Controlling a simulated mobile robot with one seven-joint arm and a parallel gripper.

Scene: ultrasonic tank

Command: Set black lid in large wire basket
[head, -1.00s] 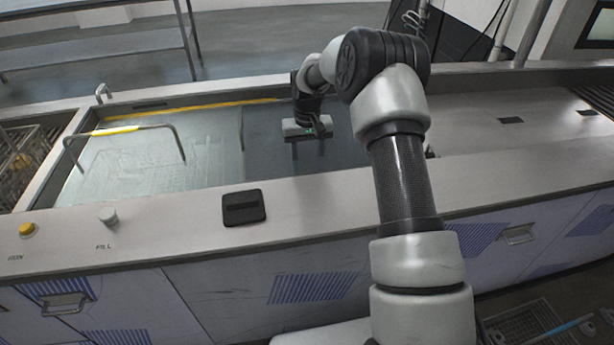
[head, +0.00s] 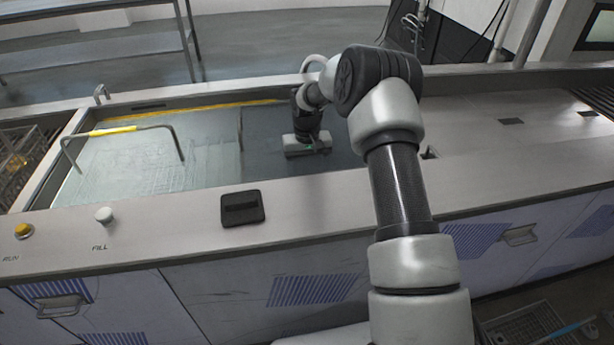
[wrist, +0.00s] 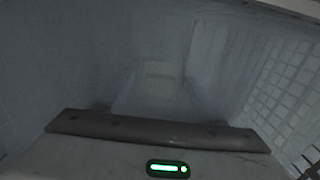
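A flat black square piece with a raised bar (head: 242,208), which looks like the black lid, lies on the tank's front rim. A large wire basket with a yellow-gripped handle (head: 113,131) sits in the left part of the tank, its body blurred by the water. Its mesh also seems to show at the right of the wrist view (wrist: 288,85). My gripper (head: 307,150) is low in the tank, right of the basket and behind and right of the black piece. Its fingers are hidden in both views. A pale blurred shape (wrist: 158,72) lies ahead in the wrist view.
The tank's front rim (head: 330,195) carries a white FILL knob (head: 104,215) and a yellow RUN knob (head: 24,230). Another wire basket (head: 14,165) stands at far left. The counter right of the tank (head: 510,140) is mostly clear.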

